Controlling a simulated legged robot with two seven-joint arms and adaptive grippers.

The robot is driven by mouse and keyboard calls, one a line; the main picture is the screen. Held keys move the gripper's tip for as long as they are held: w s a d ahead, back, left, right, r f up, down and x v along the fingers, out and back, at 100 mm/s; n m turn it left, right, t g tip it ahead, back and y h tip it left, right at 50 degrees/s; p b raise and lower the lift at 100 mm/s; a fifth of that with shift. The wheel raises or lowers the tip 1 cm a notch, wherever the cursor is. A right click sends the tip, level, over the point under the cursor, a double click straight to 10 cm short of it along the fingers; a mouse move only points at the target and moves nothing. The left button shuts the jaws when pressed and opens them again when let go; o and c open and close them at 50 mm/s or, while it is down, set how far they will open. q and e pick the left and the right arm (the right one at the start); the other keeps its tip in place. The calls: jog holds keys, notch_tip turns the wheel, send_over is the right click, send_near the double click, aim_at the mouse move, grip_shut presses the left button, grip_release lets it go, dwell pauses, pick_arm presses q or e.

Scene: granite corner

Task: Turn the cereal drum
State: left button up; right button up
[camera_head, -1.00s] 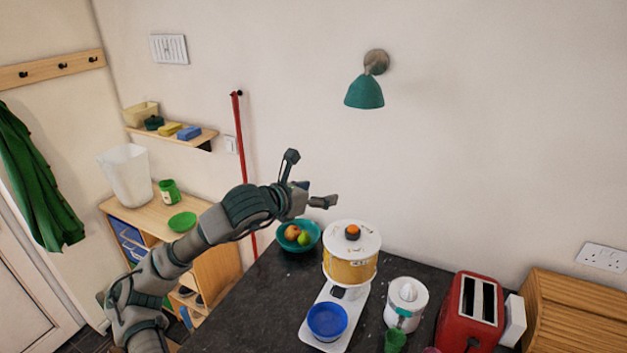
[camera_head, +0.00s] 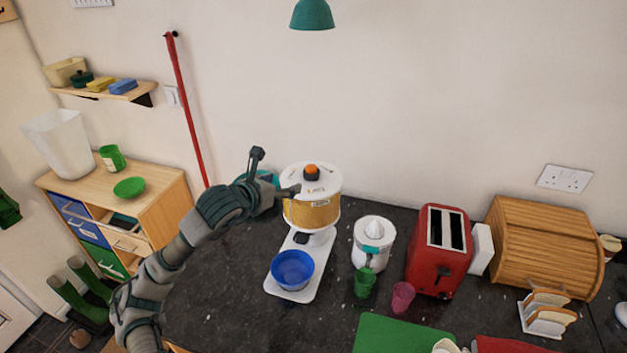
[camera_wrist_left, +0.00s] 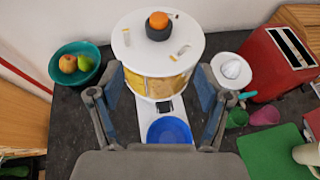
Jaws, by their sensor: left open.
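The cereal drum (camera_head: 311,210) is yellow with a white lid and an orange-topped knob (camera_head: 312,170). It stands on a white base (camera_head: 298,293) with a blue bowl (camera_head: 293,268) below it at the front. In the left wrist view the drum (camera_wrist_left: 158,88) is straight ahead, and its knob (camera_wrist_left: 158,22) is at the top. My left gripper (camera_head: 276,173) is open at the drum's left side. In the left wrist view its fingers (camera_wrist_left: 160,88) appear on either side of the yellow body. I cannot tell whether they touch it. My right gripper is not in view.
A teal fruit bowl (camera_wrist_left: 88,53) is left of the drum. A white juicer (camera_head: 372,250), green cup (camera_head: 365,283), pink cup (camera_head: 402,297) and red toaster (camera_head: 440,248) stand to the right. The dark worktop (camera_head: 225,295) is clear at the front left.

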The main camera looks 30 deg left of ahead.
pick_arm(q)
jog(key=p, duration=0.2)
send_near(309, 172)
jog(key=x, duration=0.2)
jog(key=shift+w+a+f, duration=0.2)
jog(key=shift+w+a, duration=0.05)
jog(key=shift+w, duration=0.1)
jog(key=x, duration=0.4)
jog(key=p+x, duration=0.1)
jog(key=x, duration=0.3)
jog(key=shift+d+p, duration=0.25)
jog(key=shift+p, duration=0.05)
jog(key=shift+w+a+f, duration=0.15)
jog(key=shift+w+f, duration=0.1)
jog(key=shift+w, duration=0.25)
jog(key=shift+a+f, duration=0.1)
jog(key=shift+a, duration=0.1)
jog(key=shift+d, duration=0.2)
grip_shut()
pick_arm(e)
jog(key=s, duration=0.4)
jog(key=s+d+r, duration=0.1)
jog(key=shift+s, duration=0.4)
